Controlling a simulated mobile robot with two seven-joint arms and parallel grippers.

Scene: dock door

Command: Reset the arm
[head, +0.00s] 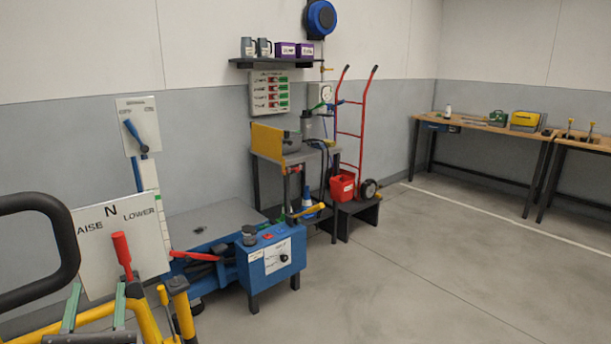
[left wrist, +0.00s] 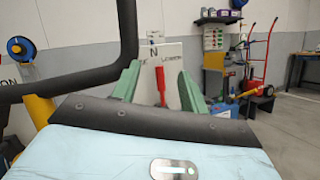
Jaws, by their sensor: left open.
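A white panel marked "N", "LOWER" and a partly covered "RAISE" (head: 86,255) stands at the left of the head view. A red lever (head: 122,255) stands in front of it, nearly upright and leaning slightly left. My left gripper (head: 98,287), with green fingers, is open at the lower left, below and in front of the panel. In the left wrist view the red lever (left wrist: 160,86) shows between the two open fingers (left wrist: 159,72), beyond their tips; no contact is visible. My right gripper is not in view.
A black curved bar (head: 62,230) and yellow tubes (head: 185,312) are close by the gripper. A blue control box (head: 272,262) stands right of the panel, and a blue lever (head: 134,134) on a board behind it. Open floor (head: 420,270) lies to the right.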

